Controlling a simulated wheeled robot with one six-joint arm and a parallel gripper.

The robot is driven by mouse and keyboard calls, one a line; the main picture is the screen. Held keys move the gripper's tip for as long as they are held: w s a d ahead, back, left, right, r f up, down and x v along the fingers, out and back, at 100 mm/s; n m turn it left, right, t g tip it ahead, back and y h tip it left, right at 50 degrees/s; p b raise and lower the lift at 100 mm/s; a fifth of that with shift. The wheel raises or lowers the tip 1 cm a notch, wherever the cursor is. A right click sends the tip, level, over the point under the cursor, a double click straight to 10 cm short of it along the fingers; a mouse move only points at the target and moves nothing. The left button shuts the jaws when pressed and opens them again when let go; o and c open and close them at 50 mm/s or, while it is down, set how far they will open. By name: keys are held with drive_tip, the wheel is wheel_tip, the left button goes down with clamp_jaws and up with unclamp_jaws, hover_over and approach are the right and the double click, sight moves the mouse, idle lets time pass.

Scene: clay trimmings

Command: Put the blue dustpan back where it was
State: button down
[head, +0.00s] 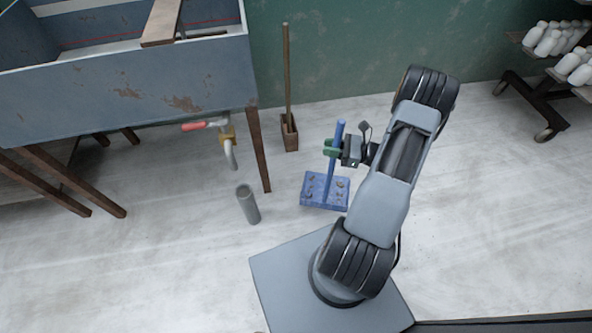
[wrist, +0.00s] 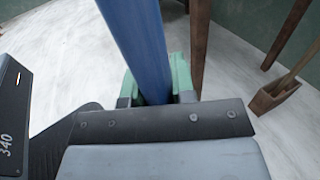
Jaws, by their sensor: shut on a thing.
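The blue dustpan (head: 314,201) has an upright blue handle and a flat pan with several small brown clay bits on it. In the head view the pan is at or just above the floor; I cannot tell whether it touches. My gripper (head: 332,148) is shut around the handle, with green fingers on either side. In the wrist view the blue handle (wrist: 137,40) rises between the green fingers (wrist: 155,88) of my gripper. The pan is hidden in the wrist view.
A grey tube (head: 248,205) stands on the floor left of the dustpan. A wooden box holding a stick (head: 290,132) stands by the green wall. A sink (head: 130,95) on wooden legs, with a red-handled tap (head: 205,125), is at left. A bottle rack (head: 545,100) is at right.

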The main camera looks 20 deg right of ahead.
drive_tip(key=w+a+f+b, duration=0.6)
drive_tip(key=a+f, duration=0.3)
drive_tip(key=f, duration=0.3)
drive_tip(key=shift+w+b, duration=0.3)
drive_tip(key=shift+w, duration=0.6)
drive_tip(key=shift+f, duration=0.1)
drive_tip(key=c, duration=1)
unclamp_jaws()
drive_tip(key=shift+o, duration=0.2)
